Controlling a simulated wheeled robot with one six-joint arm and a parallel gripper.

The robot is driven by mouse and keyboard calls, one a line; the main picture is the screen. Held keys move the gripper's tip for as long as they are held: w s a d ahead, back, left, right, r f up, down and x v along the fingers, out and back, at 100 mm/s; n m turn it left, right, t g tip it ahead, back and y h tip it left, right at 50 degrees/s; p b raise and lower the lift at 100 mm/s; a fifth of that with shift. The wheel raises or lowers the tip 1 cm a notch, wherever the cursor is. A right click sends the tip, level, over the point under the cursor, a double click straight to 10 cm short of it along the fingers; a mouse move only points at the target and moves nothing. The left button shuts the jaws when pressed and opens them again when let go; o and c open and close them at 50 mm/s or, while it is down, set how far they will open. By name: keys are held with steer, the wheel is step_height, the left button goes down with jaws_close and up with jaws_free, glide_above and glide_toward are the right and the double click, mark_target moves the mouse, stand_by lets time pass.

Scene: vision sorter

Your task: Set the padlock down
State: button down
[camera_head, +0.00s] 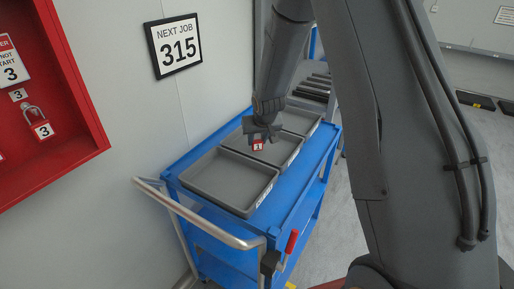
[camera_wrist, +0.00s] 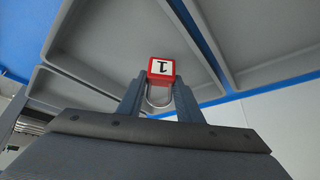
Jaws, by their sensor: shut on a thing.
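The padlock (camera_head: 258,146) is a small red block with a white face marked 1. My gripper (camera_head: 263,130) is shut on it and holds it over the trays on the blue cart. In the wrist view the padlock (camera_wrist: 162,72) sits between my fingertips (camera_wrist: 160,98), with its metal shackle between the fingers and its body beyond them. In the head view it appears over the middle grey tray (camera_head: 283,153), near the divide with the front grey tray (camera_head: 222,182). Its exact height above the tray cannot be told.
The blue cart (camera_head: 286,193) carries a third grey tray (camera_head: 302,122) at the far end. The visible part of the front tray is empty. A red cabinet (camera_head: 70,130) with a padlock marked 3 (camera_head: 42,129) hangs at left. A sign (camera_head: 173,46) reads NEXT JOB 315.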

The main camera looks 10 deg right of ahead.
steer(key=shift+f+b, duration=0.65)
steer(key=shift+f, duration=0.2)
steer(key=shift+f, duration=0.15)
steer(key=c, duration=1.3)
jaws_free()
steer(key=shift+o, duration=0.2)
steer(key=p+v, duration=0.6)
steer(key=v, duration=0.5)
steer(key=s+r+g, duration=0.1)
steer(key=s+r, duration=0.3)
steer(key=s, duration=0.9)
steer(key=s+r+g, duration=0.2)
steer(key=s+r, duration=0.2)
steer(key=s, duration=0.9)
steer(key=shift+d+p, duration=0.2)
steer(key=shift+p, duration=0.2)
steer(key=shift+s, duration=0.1)
